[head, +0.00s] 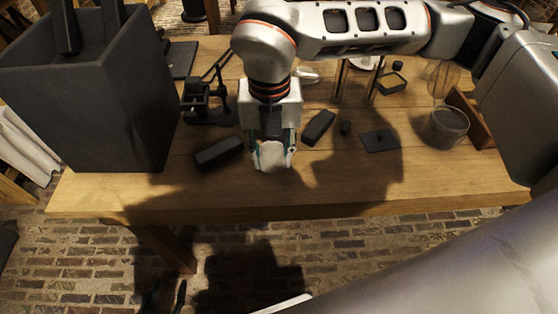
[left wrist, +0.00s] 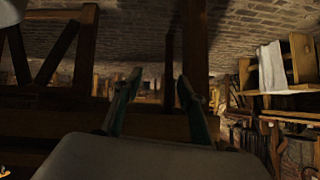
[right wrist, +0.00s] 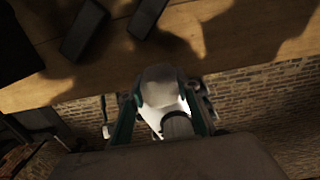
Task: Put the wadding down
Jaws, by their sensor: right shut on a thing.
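The wadding (head: 270,158) is a small whitish lump. It also shows in the right wrist view (right wrist: 158,84), between the fingers. My right gripper (head: 273,150) is shut on it and points down over the front part of the wooden table (head: 230,203). I cannot tell whether the wadding touches the tabletop. My left gripper (head: 165,292) is low in front of the table, over the brick floor. In the left wrist view its fingers (left wrist: 159,78) are apart with nothing between them.
A dark block (head: 219,153) lies left of the right gripper, another dark block (head: 319,128) to its right. A flat dark plate (head: 379,141) and a glass jar (head: 445,127) are further right. A large dark box (head: 105,105) stands at the left. The front strip is clear.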

